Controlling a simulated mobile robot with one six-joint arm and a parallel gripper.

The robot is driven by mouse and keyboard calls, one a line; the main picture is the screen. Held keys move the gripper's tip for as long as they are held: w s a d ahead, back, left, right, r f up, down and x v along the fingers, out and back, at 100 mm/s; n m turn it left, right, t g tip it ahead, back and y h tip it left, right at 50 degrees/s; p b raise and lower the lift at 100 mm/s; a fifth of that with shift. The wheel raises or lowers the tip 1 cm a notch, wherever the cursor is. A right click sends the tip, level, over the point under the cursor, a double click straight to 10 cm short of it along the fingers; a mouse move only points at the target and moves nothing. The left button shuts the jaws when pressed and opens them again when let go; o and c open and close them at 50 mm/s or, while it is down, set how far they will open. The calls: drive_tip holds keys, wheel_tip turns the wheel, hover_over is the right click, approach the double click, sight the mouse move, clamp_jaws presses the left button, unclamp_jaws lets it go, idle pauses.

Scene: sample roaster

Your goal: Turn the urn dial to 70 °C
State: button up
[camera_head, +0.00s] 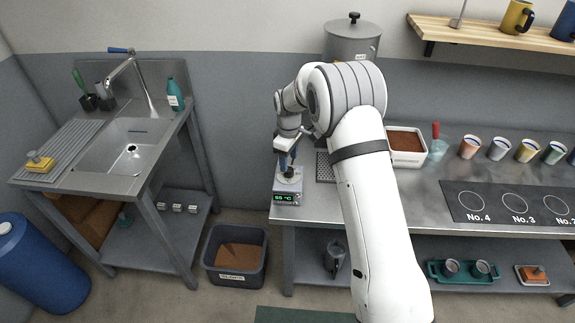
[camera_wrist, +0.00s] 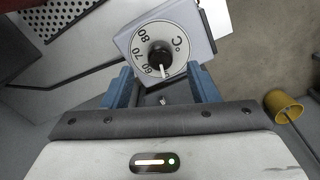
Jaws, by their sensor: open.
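The urn dial (camera_wrist: 160,52) is a white disc marked 60, 70, 80 and °C, with a black knob (camera_wrist: 159,55) and a white pointer. In the wrist view the pointer points down, past the 60 mark and away from 70. In the head view the dial (camera_head: 288,176) sits on a small grey box with a green display (camera_head: 287,197), which seems to read 55 °C. My gripper (camera_wrist: 162,86) is open, its blue fingers on either side just below the knob, apparently not touching it. In the head view my gripper (camera_head: 287,162) is above the dial.
A grey lidded urn (camera_head: 352,42) stands behind my arm. A perforated grate (camera_head: 324,167) and a white tray of brown grounds (camera_head: 406,147) are to the right. A grey bin (camera_head: 235,255) is on the floor left of the counter. My arm hides part of the counter.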

sight(289, 169)
drive_tip(key=shift+f+p, duration=0.35)
drive_tip(key=shift+f, duration=1.7)
drive_tip(key=shift+c, duration=0.4)
drive_tip(key=c, duration=0.9)
